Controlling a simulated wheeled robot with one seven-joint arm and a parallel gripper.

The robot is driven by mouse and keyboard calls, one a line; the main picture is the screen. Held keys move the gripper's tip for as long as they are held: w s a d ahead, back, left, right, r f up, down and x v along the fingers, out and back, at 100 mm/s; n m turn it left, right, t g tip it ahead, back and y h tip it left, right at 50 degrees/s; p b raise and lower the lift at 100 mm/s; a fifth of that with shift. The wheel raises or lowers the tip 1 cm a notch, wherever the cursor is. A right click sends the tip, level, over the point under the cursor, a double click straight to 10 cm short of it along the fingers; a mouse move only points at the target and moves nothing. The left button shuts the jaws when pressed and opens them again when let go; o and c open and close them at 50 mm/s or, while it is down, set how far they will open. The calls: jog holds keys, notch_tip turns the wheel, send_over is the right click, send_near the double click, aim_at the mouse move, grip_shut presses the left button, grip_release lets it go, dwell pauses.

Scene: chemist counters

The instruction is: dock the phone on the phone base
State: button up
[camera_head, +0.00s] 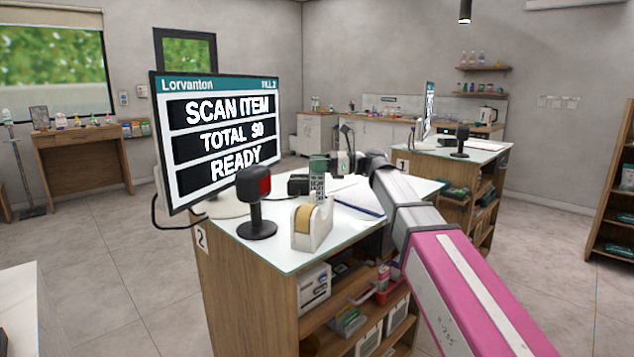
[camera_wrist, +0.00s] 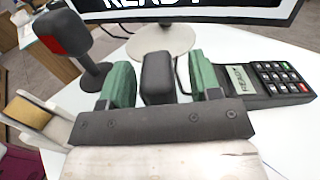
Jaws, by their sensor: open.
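In the wrist view my gripper (camera_wrist: 158,72) is open, its two green finger pads apart. A dark grey, round-edged block (camera_wrist: 157,78) shows between the pads, with a gap on each side. It may be the phone or its base; I cannot tell which. A dark keypad device (camera_wrist: 265,86) with a small screen reading READY lies right of the right pad. In the head view a narrow upright shape with light keys (camera_head: 317,188) and a black box (camera_head: 297,185) stand near my arm's end, which partly hides that area. I cannot surely name the phone or its base.
The monitor (camera_head: 222,130) stands at the counter's left. A black scanner with a red window (camera_head: 256,205) and a tape dispenser (camera_head: 312,226) stand at the front. The white counter top (camera_head: 285,258) is bare at its front edge. Another counter (camera_head: 470,152) stands behind.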

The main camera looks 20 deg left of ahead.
grip_shut()
